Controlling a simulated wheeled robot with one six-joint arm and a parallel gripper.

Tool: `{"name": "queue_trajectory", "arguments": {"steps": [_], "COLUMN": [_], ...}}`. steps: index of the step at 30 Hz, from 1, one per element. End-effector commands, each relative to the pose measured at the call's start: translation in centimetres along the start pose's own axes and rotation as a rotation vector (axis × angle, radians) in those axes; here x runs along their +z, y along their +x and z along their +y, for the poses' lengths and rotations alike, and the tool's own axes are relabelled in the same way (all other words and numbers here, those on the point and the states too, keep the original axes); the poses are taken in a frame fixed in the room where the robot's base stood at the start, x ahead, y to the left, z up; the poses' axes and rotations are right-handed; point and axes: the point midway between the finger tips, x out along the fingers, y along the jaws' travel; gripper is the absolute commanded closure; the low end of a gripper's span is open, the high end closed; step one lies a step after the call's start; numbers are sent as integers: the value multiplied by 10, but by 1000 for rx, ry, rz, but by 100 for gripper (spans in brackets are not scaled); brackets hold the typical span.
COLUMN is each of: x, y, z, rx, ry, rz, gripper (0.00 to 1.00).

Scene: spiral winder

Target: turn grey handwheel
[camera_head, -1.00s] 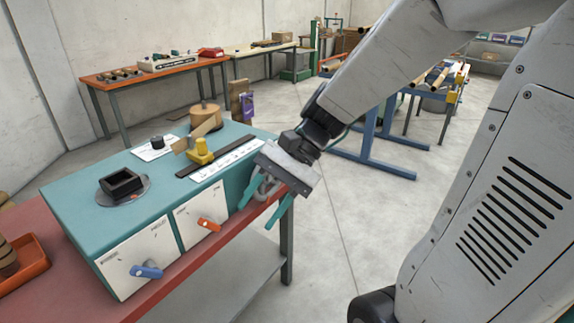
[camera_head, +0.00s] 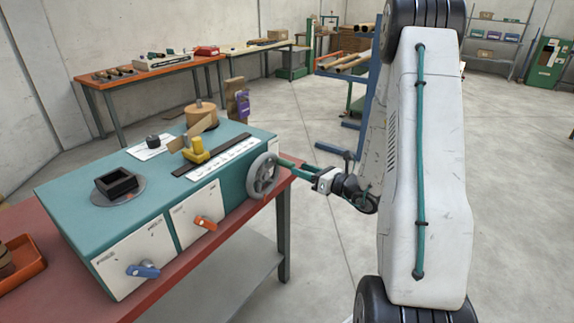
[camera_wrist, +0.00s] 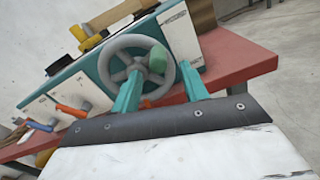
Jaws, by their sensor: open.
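The grey handwheel (camera_head: 251,178) is on the right end of the teal winder housing (camera_head: 75,196). In the wrist view, the handwheel (camera_wrist: 104,64) faces me, with a green knob (camera_wrist: 157,59) on the right part of its rim. My gripper (camera_head: 283,162) comes in from the right, level with the wheel. Its teal fingers also show in the wrist view (camera_wrist: 158,78), spread apart, one on each side of the knob's line. I cannot tell whether they touch the wheel. The jaws look empty. The knob is not clear in the head view.
The winder stands on a red bench (camera_head: 62,280). Its front has a blue handle (camera_head: 143,270) and an orange handle (camera_head: 205,223). A yellow clamp (camera_head: 195,152) and a wooden spool (camera_head: 200,116) are on top. The floor to the right is clear.

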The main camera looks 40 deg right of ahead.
Motion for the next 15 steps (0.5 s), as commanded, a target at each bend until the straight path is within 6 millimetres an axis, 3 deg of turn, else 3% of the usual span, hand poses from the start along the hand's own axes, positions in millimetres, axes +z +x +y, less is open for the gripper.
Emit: {"name": "queue_trajectory", "arguments": {"steps": [9, 15], "x": [0, 0], "y": [51, 65], "z": [2, 2], "rx": [7, 6], "ry": [-2, -3], "rz": [2, 1], "gripper": [56, 56]}}
